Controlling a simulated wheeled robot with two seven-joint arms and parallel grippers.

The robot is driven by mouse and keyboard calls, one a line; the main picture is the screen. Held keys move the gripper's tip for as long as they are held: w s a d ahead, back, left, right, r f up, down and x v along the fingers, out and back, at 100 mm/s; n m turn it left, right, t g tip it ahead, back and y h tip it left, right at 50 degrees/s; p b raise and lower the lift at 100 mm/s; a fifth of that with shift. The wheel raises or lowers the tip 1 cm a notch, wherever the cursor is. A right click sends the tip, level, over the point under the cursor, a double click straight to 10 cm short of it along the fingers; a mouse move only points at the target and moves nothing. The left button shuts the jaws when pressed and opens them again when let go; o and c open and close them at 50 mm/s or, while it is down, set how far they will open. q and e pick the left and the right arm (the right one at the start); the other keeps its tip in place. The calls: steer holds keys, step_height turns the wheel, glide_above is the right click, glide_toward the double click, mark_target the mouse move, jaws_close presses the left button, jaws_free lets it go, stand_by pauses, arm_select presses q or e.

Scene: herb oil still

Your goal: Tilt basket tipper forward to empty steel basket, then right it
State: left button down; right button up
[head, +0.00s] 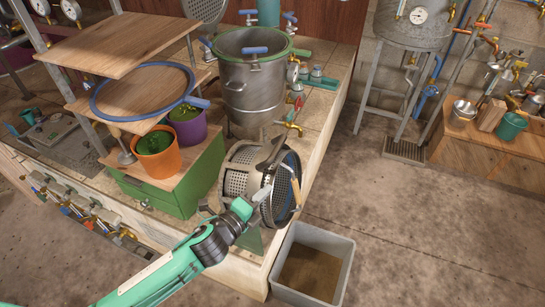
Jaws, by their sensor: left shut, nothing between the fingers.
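The perforated steel basket (236,183) lies on its side in the basket tipper at the front end of the tiled bench. Its round end faces right, towards the grey bin. The tipper has a metal cradle and a bar with a wooden handle (295,188) on the right side. My left gripper (264,194) is shut and empty, in front of the basket's round end. I cannot tell whether it touches the basket or tipper. My forearm and gripper hide the lower part of the tipper. My right gripper is out of view.
A grey bin (343,262) with brown matter in it stands on the floor below the bench end. A steel pot (253,90) stands behind the tipper. A green box (180,190) with orange (163,163) and purple pots is left.

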arm_select(q)
steer(key=w+d+f+m+p, duration=0.1)
steer(key=w+d+m+p, duration=0.15)
steer(key=w+d, duration=0.45)
steer(key=shift+n+g, duration=0.25)
steer(key=shift+g, duration=0.05)
steer(key=a+p, duration=0.1)
steer(key=w+a+p, duration=0.1)
steer(key=a, duration=0.1)
steer(key=a+p, duration=0.1)
steer(key=a, duration=0.1)
steer(key=shift+w+a+r, duration=0.1)
steer(key=shift+w+r, duration=0.2)
steer(key=shift+r, duration=0.05)
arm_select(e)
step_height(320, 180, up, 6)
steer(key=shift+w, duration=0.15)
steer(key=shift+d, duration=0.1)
arm_select(q)
steer(key=shift+h, duration=0.3)
